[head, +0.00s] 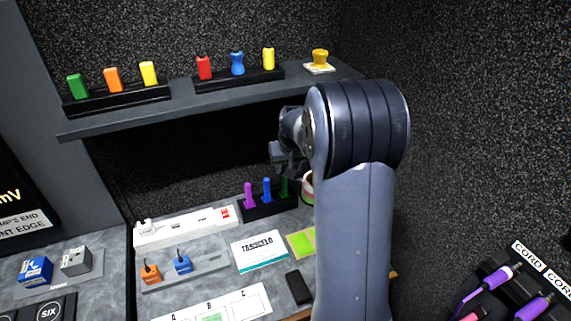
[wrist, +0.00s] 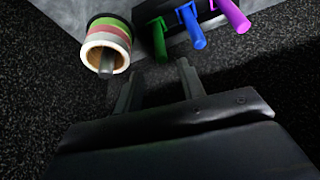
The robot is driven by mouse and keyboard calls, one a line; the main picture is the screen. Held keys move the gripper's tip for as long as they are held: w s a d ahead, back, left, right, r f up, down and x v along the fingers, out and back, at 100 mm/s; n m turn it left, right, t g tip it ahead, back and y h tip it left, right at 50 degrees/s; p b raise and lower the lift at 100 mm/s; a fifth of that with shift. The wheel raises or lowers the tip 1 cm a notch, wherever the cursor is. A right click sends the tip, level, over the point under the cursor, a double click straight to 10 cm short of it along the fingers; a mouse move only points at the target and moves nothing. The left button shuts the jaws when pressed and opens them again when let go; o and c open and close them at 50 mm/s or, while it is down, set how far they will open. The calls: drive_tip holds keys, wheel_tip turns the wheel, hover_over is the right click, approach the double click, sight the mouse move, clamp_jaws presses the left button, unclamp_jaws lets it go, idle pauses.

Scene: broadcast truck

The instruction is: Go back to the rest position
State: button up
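My gripper (wrist: 160,74) shows in the wrist view with its two fingers apart and nothing between them. In the head view my gripper (head: 286,160) is small and partly hidden behind my own arm. It is in front of the back wall, below the shelf and near the rack of purple, blue and green pegs (head: 267,205). My arm covers much of the middle right of the head view.
The shelf (head: 215,98) holds coloured pieces in two black racks and a yellow piece on a pad. Tape rolls (wrist: 106,48) sit on a post beside the pegs. A white power strip (head: 185,226), cards and a black phone-like item (head: 298,287) lie on the counter.

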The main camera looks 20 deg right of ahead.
sight(284, 179)
drive_tip(key=shift+f, duration=0.1)
drive_tip(key=p+x, duration=0.1)
drive_tip(key=x, duration=1.1)
drive_tip(key=shift+f, duration=0.1)
drive_tip(key=shift+w+r, duration=0.1)
drive_tip(key=shift+r, duration=1.45)
drive_tip(key=shift+f, duration=0.1)
